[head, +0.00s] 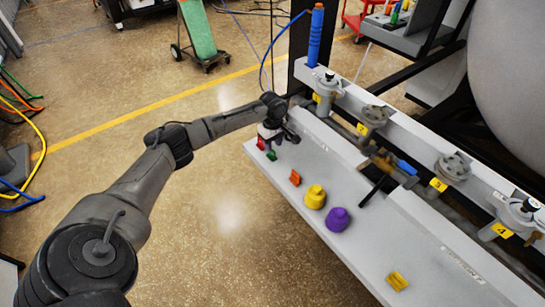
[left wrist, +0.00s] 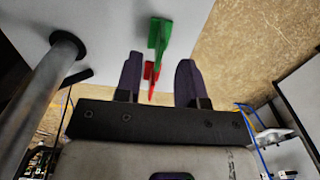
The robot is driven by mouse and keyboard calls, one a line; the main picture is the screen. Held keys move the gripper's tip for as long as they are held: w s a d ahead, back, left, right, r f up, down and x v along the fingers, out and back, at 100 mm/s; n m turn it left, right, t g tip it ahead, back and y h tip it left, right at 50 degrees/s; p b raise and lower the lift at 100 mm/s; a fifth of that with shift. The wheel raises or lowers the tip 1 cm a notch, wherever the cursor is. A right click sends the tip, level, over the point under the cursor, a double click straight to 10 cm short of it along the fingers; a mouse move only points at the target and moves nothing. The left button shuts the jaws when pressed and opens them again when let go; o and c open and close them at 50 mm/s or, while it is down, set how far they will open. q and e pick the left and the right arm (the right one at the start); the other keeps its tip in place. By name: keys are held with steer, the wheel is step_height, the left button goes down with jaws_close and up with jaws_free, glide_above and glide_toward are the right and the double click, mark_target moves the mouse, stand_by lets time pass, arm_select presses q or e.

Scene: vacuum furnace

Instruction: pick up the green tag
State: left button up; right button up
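The green tag (head: 271,155) is on the far end of the pale shelf (head: 318,177), close beside a red tag (head: 260,143). My left gripper (head: 270,138) is at this end of the shelf, right by both tags. In the left wrist view the fingers of my left gripper (left wrist: 158,82) are apart, with nothing held. The green tag (left wrist: 160,36) shows ahead of the fingertips there, and the red tag (left wrist: 151,72) shows in line with the gap between the fingers. I cannot tell the exact height gap. My right gripper is not in view.
Along the shelf are an orange tag (head: 295,178), a yellow knob (head: 315,197), a purple knob (head: 338,219) and a yellow tag (head: 397,281). A rail with valves (head: 373,116) runs behind. A post (left wrist: 45,90) stands left in the wrist view.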

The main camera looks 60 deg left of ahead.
mark_target(272, 157)
arm_select(q)
steer(key=shift+a+f+b, duration=0.15)
steer(key=shift+f+b, duration=0.35)
steer(key=shift+f, duration=0.2)
step_height(272, 157, down, 4)
steer(key=shift+r+b, duration=0.15)
steer(key=shift+b, duration=1.05)
steer(key=shift+c, duration=0.2)
jaws_close()
